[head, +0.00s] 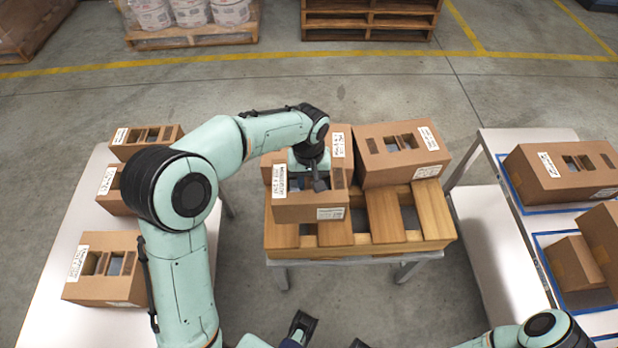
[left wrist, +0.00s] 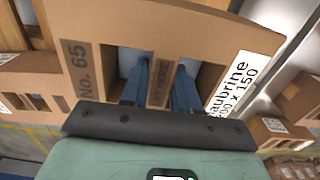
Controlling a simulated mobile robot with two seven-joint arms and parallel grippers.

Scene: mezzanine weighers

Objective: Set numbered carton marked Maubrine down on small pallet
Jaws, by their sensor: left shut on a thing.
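The brown carton marked Maubrine (head: 309,207) is in my left gripper (head: 318,180), over the left front part of the small pallet (head: 386,217). In the left wrist view, the carton (left wrist: 190,30) shows "No. 65" and a partly cut-off label ending in "aubrine". The blue fingers (left wrist: 160,88) reach into its two top openings and are shut on the strip between them. The carton looks about level; whether its base touches the slats is hidden. At the bottom edge of the head view, two dark pieces may belong to my right gripper, but this is unclear.
Another carton (head: 400,153) lies on the pallet's back right, and one (head: 338,140) sits right behind the held carton. Several cartons stand on the left table (head: 58,308). More stand on the right table (head: 525,137). The pallet's front right slats are bare.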

